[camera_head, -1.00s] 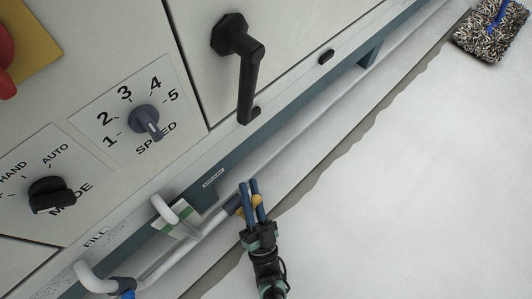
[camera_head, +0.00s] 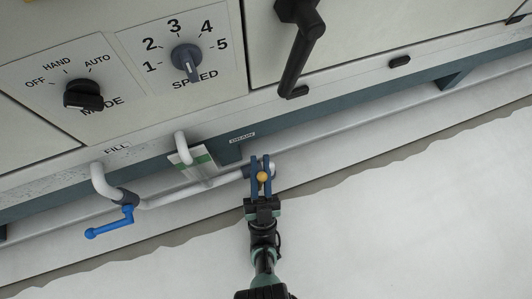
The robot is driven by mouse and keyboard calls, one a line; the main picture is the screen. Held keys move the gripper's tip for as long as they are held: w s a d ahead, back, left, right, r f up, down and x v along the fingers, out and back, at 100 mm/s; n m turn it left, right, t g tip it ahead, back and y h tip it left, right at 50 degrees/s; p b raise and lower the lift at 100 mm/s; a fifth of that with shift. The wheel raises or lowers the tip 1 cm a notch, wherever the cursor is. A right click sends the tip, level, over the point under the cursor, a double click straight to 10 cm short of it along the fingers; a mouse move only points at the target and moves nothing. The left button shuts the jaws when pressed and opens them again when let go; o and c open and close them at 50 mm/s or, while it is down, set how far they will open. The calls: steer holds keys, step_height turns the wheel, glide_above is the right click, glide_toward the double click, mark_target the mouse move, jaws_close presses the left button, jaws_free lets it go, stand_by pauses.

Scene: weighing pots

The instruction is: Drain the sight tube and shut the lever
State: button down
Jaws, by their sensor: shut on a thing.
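My gripper (camera_head: 260,162) is shut on the yellow knob (camera_head: 263,177) of the drain lever, with a blue finger on each side of it. The lever's arm is mostly hidden by the fingers. The lever sits at the right end of the white pipe (camera_head: 172,198), below the DRAIN label (camera_head: 242,137). The sight tube (camera_head: 182,150) comes down in front of a pale plate with green bands (camera_head: 203,161). The liquid level in it is too small to read. A blue-handled fill lever (camera_head: 110,222) hangs at the left, below the FILL label (camera_head: 117,148).
The machine front above carries a mode knob (camera_head: 83,95), a speed knob (camera_head: 186,60) and a black door handle (camera_head: 299,50). A long pale rail runs along the base. The pale floor (camera_head: 420,220) at the right is clear.

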stand_by(0.5)
steer(key=c, duration=0.8)
jaws_free()
steer(key=shift+c, duration=0.2)
step_height(320, 180, up, 10)
steer(key=p, duration=0.9)
steer(key=shift+p, duration=0.4)
